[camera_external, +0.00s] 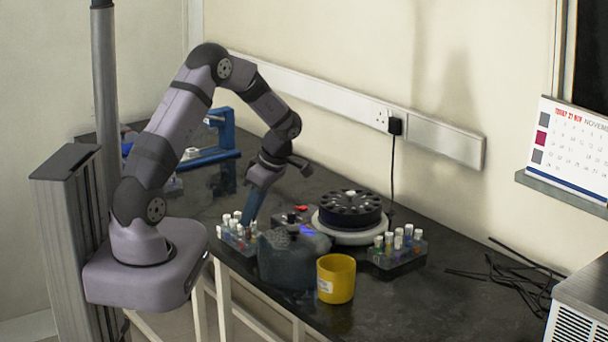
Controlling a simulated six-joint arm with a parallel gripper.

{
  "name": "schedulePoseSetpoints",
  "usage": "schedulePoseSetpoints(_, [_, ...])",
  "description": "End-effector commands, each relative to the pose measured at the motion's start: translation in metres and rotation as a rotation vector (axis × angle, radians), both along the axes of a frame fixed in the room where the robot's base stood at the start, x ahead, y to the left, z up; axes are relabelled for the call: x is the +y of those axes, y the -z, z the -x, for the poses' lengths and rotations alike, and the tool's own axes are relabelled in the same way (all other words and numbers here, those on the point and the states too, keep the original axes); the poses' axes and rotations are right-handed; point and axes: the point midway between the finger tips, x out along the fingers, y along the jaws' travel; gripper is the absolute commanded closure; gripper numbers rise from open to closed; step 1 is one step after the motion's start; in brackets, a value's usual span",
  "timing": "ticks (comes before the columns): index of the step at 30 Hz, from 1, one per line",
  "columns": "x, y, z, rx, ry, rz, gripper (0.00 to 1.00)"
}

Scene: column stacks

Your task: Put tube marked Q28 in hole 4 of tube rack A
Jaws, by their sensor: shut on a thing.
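My gripper (247,222) has long blue fingers and points down at the left tube rack (240,250). It is shut on a tube among the tubes at that rack. The held tube is largely hidden and too small to make out, and I cannot tell if it is clear of its hole. The left rack holds several tubes with pale caps. A second tube rack (397,262) stands at the right and also holds several capped tubes. The rack letters, hole numbers and tube marks, including Q28, cannot be read at this size.
A dark grey machine (290,262) stands close to the right of the left rack. A round device with a black rotor (350,212) is behind it. A yellow cup (336,279) stands in front. A blue stand (222,135) is at the back left. Black cables (505,262) lie at right.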

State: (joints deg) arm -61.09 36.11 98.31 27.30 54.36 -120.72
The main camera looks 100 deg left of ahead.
Motion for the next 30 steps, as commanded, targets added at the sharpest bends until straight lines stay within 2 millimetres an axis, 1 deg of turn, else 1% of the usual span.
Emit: schedulePoseSetpoints(30, [0.0003,0.0078,-0.0002,0.0,0.0,-0.001,1.0])
